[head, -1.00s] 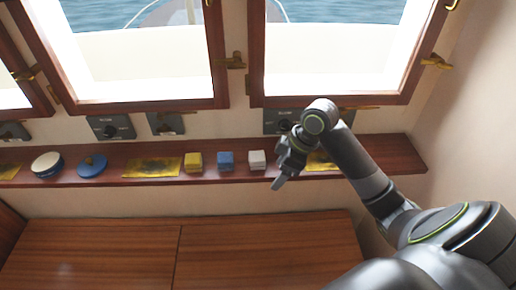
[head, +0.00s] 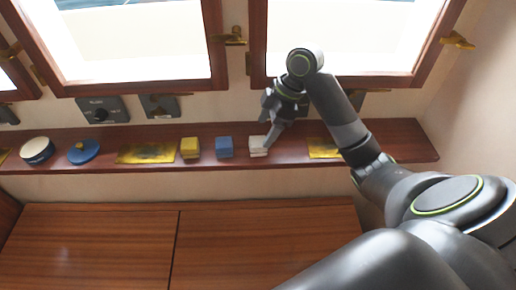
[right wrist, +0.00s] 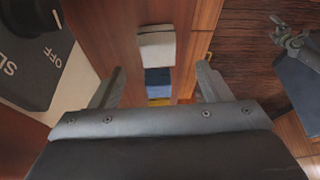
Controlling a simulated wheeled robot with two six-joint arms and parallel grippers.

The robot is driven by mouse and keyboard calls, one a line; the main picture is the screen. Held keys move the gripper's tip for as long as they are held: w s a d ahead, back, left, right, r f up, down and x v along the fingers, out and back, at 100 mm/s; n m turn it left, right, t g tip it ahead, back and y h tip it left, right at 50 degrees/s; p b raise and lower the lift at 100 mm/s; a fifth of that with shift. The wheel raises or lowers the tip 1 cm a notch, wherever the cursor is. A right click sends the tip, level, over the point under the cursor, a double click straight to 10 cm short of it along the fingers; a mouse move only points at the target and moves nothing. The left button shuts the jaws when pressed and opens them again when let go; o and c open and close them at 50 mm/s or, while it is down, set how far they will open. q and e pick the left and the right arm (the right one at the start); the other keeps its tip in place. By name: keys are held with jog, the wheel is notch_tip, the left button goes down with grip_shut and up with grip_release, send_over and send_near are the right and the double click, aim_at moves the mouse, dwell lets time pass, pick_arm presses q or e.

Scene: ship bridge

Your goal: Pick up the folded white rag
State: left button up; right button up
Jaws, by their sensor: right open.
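The folded white rag (head: 258,146) lies on the wooden shelf, at the right end of a row of folded rags. In the right wrist view the white rag (right wrist: 157,47) is ahead of the fingertips and sideways between them. My right gripper (head: 272,128) is right at the rag in the head view, its finger partly overlapping the rag's right side. In the wrist view my right gripper (right wrist: 158,82) is open, with nothing held. What looks like my left gripper (right wrist: 292,40) shows at the right edge of the wrist view; its jaws are unclear.
A blue rag (head: 224,147) and a yellow rag (head: 190,148) sit left of the white one. Brass plates (head: 147,153), a blue lidded item (head: 83,151) and a round white-topped tin (head: 37,150) share the shelf (head: 400,140). Window frames and a switch panel (right wrist: 36,50) are behind.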

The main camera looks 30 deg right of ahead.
aim_at(258, 141)
jog(key=p+x, duration=0.1)
jog(key=x, duration=0.4)
jog(key=shift+w+f, duration=0.1)
jog(key=shift+f, duration=0.15)
jog(key=shift+w+a+f, duration=0.1)
jog(key=shift+a+f, duration=0.1)
jog(key=shift+f, duration=0.4)
jog(key=c, duration=1.1)
jog(key=shift+o, duration=0.2)
jog(key=shift+r, duration=0.15)
jog(key=shift+r, duration=0.35)
notch_tip(258, 141, up, 3)
jog(key=shift+w+r, duration=0.1)
jog(key=shift+r, duration=0.1)
notch_tip(258, 141, up, 4)
jog(key=p, duration=0.3)
jog(key=shift+r, duration=0.1)
jog(key=shift+r+p, duration=0.75)
